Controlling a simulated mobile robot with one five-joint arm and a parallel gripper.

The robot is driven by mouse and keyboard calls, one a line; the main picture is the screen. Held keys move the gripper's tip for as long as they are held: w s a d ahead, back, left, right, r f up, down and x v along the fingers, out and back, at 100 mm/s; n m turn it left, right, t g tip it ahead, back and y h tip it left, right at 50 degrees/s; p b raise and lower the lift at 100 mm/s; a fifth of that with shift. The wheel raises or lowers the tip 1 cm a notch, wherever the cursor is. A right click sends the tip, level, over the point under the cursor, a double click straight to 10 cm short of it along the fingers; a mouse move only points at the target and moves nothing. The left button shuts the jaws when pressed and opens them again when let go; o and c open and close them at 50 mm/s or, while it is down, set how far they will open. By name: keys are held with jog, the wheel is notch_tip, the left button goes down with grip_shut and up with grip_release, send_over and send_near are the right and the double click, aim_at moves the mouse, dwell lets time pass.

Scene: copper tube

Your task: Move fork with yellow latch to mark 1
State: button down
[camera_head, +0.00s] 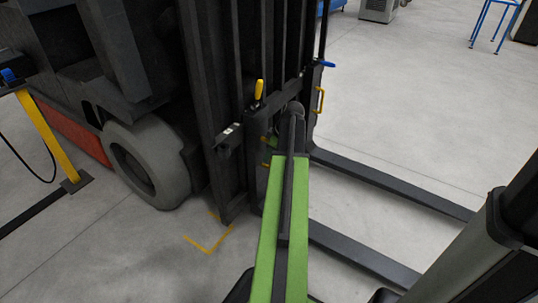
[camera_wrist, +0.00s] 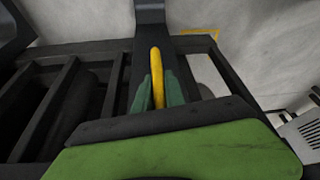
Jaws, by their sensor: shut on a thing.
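A dark forklift carriage carries two forks. The near fork (camera_head: 362,255) has an upright yellow latch (camera_head: 259,90) at its top; the far fork (camera_head: 395,184) has a blue latch (camera_head: 327,64). My gripper (camera_wrist: 158,96) is shut on the near fork's yellow handle (camera_wrist: 157,68), its green fingers on either side.
The forklift's grey wheel (camera_head: 146,164) stands at left, near a yellow post (camera_head: 46,135). Yellow corner lines (camera_head: 209,248) lie on the floor below the mast. The far fork has its own yellow handle (camera_head: 320,100). Open floor lies to the right.

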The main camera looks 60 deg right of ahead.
jog(key=d, duration=0.7)
jog(key=shift+d, duration=0.15)
jog(key=c, duration=1.6)
grip_release()
jog(key=shift+s, duration=0.1)
jog(key=shift+o, duration=1)
jog(key=shift+a, duration=0.2)
jog(key=shift+r, duration=0.1)
jog(key=p+v, duration=1.6)
jog(key=v, duration=0.1)
jog(key=shift+s, duration=0.1)
